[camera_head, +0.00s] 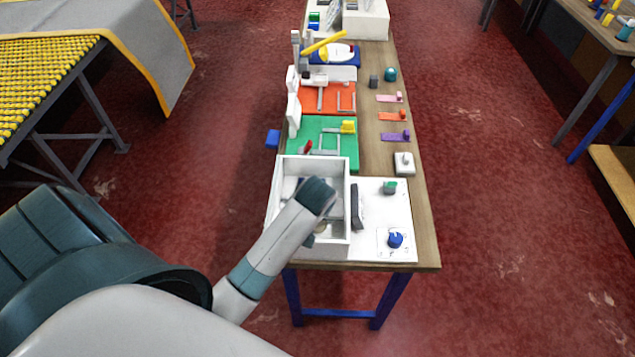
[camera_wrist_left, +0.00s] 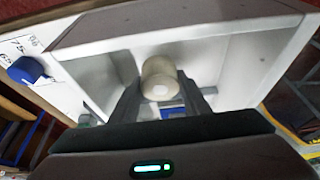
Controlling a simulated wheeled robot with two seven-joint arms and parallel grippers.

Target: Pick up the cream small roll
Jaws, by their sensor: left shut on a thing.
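The cream small roll (camera_wrist_left: 160,78) shows in the left wrist view, its round end toward the camera. My left gripper (camera_wrist_left: 160,97) is shut on it, with one dark finger on each side. The roll and fingers are within the walls of an open white box, seen in the head view (camera_head: 348,232). I cannot tell whether the roll touches the box floor. My right gripper is in neither view.
A white board beside the box carries a blue piece (camera_head: 395,240) and a green piece (camera_head: 390,187). Behind the box lie a green mat (camera_head: 345,165) and an orange mat (camera_head: 345,105). Small colored strips line the bench's right side. Red floor lies open on both sides.

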